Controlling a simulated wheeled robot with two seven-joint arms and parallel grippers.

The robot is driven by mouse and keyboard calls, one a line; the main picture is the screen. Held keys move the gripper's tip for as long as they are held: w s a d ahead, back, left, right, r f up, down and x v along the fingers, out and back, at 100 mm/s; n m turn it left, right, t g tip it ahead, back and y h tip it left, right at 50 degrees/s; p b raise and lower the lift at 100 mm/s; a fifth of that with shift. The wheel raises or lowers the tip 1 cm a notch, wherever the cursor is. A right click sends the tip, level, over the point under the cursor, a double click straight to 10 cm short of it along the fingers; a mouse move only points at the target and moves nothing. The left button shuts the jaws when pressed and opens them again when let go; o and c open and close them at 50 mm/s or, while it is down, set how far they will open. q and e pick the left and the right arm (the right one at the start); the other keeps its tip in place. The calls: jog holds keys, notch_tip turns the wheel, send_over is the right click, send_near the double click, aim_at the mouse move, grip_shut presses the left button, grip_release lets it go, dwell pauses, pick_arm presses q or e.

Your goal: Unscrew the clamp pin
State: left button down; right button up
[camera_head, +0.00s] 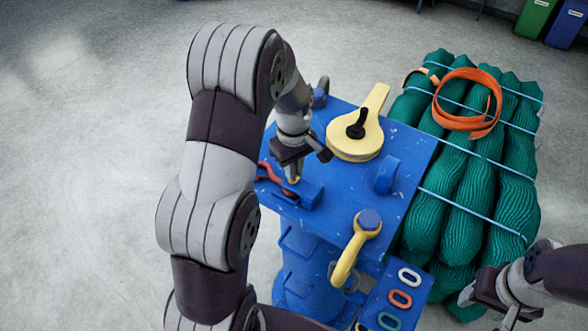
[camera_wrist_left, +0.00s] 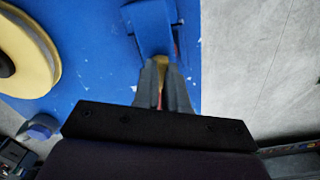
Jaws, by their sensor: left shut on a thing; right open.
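My left gripper (camera_head: 293,175) points down at the left edge of the blue bench, beside a blue clamp block (camera_head: 310,194). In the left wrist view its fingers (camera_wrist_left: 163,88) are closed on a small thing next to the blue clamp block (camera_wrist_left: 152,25). Only a yellowish sliver and a bit of red show there; I take it for the clamp pin, mostly hidden by the fingers. A red curved piece (camera_head: 270,180) lies beside the gripper. My right gripper (camera_head: 490,300) is open and empty at the lower right, apart from the bench.
The blue bench (camera_head: 405,150) carries a yellow disc with a handle (camera_head: 355,140), a blue upright (camera_head: 387,175) and a yellow hook-shaped part (camera_head: 350,255). Colored rings (camera_head: 400,298) lie at its front. Green net bundles (camera_head: 465,180) with an orange strap (camera_head: 468,122) fill the right.

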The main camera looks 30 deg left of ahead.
pick_arm(q)
jog(key=n, duration=0.5)
jog(key=shift+w+n+b, duration=0.1)
jog(key=shift+n+b, duration=0.2)
jog(key=shift+b, duration=0.05)
jog(key=n, duration=0.4)
jog(key=shift+f+n, duration=0.15)
jog(key=shift+n, duration=0.15)
jog(key=shift+f+n+b, duration=0.1)
jog(key=shift+n+b, duration=0.2)
jog(key=c, duration=1.3)
grip_release()
jog(key=shift+o, duration=0.6)
jog(key=shift+a, duration=0.3)
